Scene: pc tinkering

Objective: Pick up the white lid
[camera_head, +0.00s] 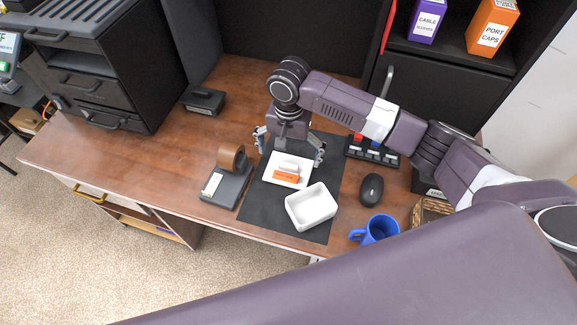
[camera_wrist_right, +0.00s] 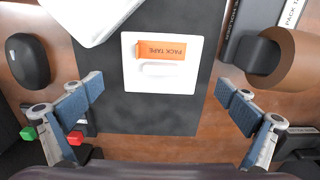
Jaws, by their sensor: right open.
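The white lid (camera_head: 277,180) is a flat square plate on the dark mat, with a white raised handle and an orange PACK TAPE label on it. In the right wrist view the lid (camera_wrist_right: 138,78) lies between and beyond my fingertips, with its handle and label in full view. My right gripper (camera_head: 290,147) is open and empty, above the lid's far side, its two fingers spread wider than the lid. Its fingers also show in the right wrist view (camera_wrist_right: 160,89), apart from the lid. A white open box (camera_head: 311,208) sits in front of the lid. My left gripper is not in view.
A tape dispenser (camera_head: 226,185) with a brown roll stands left of the mat (camera_head: 258,217). A black mouse (camera_head: 371,190), a blue mug (camera_head: 376,230) and a rack (camera_head: 372,152) with coloured parts are to the right. A black box (camera_head: 204,101) is at the back left.

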